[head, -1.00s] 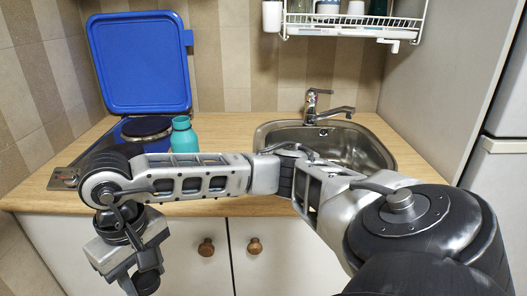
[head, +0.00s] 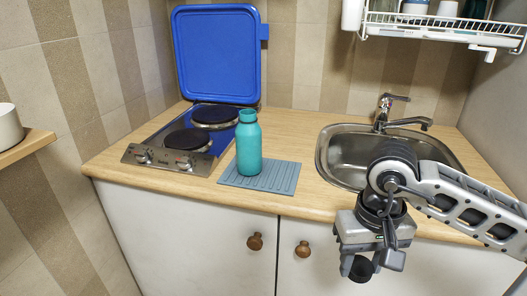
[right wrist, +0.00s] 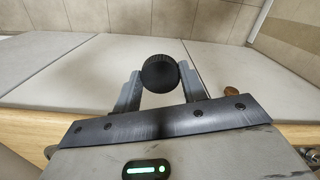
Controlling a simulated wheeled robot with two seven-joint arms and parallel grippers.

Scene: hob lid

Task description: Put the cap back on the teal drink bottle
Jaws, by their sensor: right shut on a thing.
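The teal drink bottle (head: 249,148) stands upright on a grey-blue ribbed mat (head: 284,179) near the counter's front edge. Its narrow teal neck shows no black cap on it. My right gripper (head: 368,265) is in front of the cabinet, below the counter edge, to the right of the bottle and apart from it. It is shut on a round black cap (head: 361,269). The cap (right wrist: 160,74) also shows between the two fingers of the right gripper (right wrist: 160,84) in the right wrist view. My left gripper is not in view.
A hob (head: 190,140) with its blue lid (head: 216,55) raised stands left of and behind the bottle. The sink (head: 345,155) and tap (head: 385,112) are to the right. A dish rack (head: 440,28) hangs above. A wooden shelf (head: 22,148) with a white pot juts in at left.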

